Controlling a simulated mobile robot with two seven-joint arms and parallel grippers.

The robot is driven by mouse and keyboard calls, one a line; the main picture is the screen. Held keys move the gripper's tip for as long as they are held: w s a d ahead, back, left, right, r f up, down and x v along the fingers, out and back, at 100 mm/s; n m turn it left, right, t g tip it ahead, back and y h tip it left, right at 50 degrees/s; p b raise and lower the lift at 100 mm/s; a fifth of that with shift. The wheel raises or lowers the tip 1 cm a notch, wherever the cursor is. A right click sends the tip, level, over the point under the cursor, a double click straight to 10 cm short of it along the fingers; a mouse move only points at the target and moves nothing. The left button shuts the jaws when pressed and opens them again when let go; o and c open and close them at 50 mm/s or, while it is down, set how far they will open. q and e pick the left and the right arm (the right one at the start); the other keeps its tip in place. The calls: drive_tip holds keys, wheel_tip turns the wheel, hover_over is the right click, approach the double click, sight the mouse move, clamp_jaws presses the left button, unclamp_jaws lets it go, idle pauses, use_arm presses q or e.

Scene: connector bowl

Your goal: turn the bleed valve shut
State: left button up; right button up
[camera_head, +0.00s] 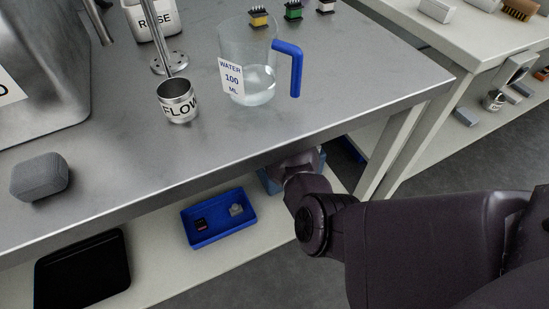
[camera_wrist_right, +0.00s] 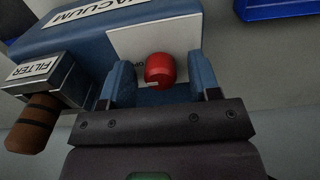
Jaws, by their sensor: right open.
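The bleed valve appears to be the red round knob (camera_wrist_right: 160,70) on a white plate (camera_wrist_right: 125,42) of the blue vacuum unit (camera_wrist_right: 75,38) in the right wrist view. A small pale mark shows on the knob's lower edge. My right gripper (camera_wrist_right: 161,80) is open, with one blue finger on each side of the knob and a visible gap on both sides. In the head view my right arm (camera_head: 330,220) reaches under the steel table, and its gripper is hidden there. My left gripper is not in view.
A filter block (camera_wrist_right: 40,78) with a brown cylinder (camera_wrist_right: 33,123) sits left of the gripper. The steel tabletop (camera_head: 110,160) overhangs the lower shelf. A blue tray (camera_head: 218,218) lies on that shelf. A water jug (camera_head: 245,60) and FLOW cup (camera_head: 178,101) stand above.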

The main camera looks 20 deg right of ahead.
drive_tip(key=shift+c, duration=0.5)
drive_tip(key=c, duration=0.8)
drive_tip(key=shift+c, duration=0.2)
